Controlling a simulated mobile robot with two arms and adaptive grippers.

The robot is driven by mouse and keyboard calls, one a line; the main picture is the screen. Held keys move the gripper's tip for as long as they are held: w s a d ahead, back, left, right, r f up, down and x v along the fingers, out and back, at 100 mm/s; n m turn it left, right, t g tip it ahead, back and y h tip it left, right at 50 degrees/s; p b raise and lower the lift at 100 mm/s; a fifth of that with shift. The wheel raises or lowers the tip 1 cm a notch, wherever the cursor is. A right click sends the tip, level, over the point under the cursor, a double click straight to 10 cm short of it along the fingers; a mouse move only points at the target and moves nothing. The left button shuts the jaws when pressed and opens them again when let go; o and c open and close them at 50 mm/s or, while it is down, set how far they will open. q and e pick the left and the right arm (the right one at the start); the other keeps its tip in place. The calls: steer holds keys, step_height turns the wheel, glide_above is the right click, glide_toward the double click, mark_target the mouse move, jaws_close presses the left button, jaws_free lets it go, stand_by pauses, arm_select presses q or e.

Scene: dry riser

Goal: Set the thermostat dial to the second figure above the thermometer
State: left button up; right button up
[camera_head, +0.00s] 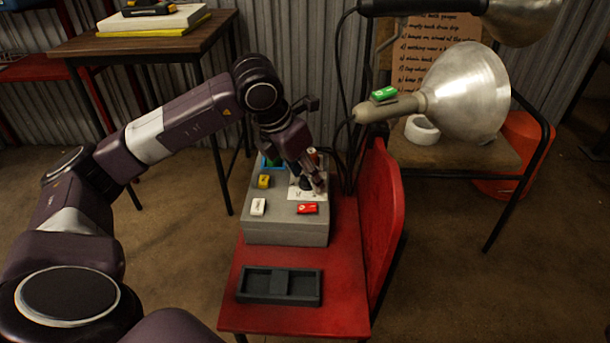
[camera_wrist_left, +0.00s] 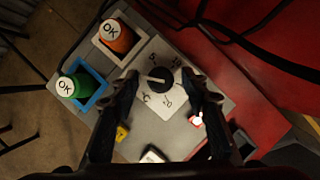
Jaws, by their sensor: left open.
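The thermostat dial (camera_wrist_left: 161,80), a black round knob with a pale pointer line, sits on a white plate (camera_wrist_left: 163,116) with small printed figures around it. The plate is on top of a grey box (camera_head: 285,232). My left gripper (camera_head: 308,183) is open above the dial, its fingers on either side of the knob in the left wrist view (camera_wrist_left: 163,90). I cannot tell if they touch it. I cannot make out a thermometer. My right gripper is not in view.
A black tray (camera_head: 279,286) lies in front.

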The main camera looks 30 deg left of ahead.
arm_select(q)
steer(key=c, duration=1.1)
steer(key=shift+c, duration=0.2)
